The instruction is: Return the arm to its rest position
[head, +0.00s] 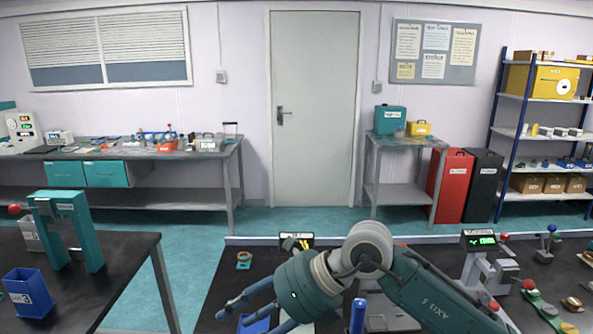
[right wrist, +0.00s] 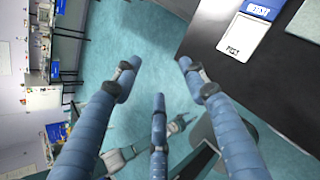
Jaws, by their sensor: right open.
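My right gripper (head: 238,311) shows in the head view at the lower middle, over the left part of the near dark bench (head: 213,285). Its arm comes in from the right and bends at a grey joint, with the blue fingers pointing down and left. In the right wrist view the three fingers of this gripper (right wrist: 158,78) are spread apart with nothing between them, and teal floor lies beyond. My left gripper is in neither view.
A blue cylinder (head: 357,315) and a device with a green display (head: 480,240) are near my right arm. A left table holds a teal press frame (head: 85,235) and a blue bin (head: 27,293). Open floor (head: 185,265) lies between the tables.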

